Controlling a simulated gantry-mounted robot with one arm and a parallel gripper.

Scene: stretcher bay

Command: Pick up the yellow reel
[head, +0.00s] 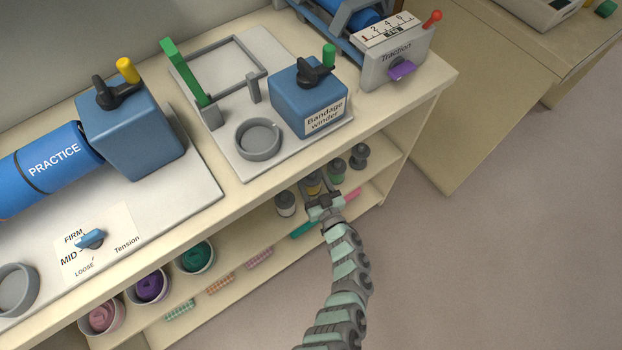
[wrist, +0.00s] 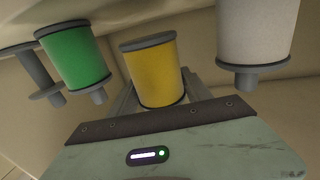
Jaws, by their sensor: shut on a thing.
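The yellow reel (head: 313,183) is on the upper shelf under the counter, partly hidden behind my gripper (head: 323,204). In the wrist view the yellow reel (wrist: 154,72) stands centred in front of the palm. My gripper (wrist: 158,98) is shut on it, with grey finger parts showing at both sides of its near end. I cannot tell whether the reel is clear of the shelf.
A white reel (head: 285,203) is to the left; a green reel (head: 337,171) and an empty grey spool (head: 359,156) are to the right. The counter (head: 365,122) is above. Cups of rolled cloth (head: 197,257) stand farther left. Open floor (head: 470,250) lies to the right.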

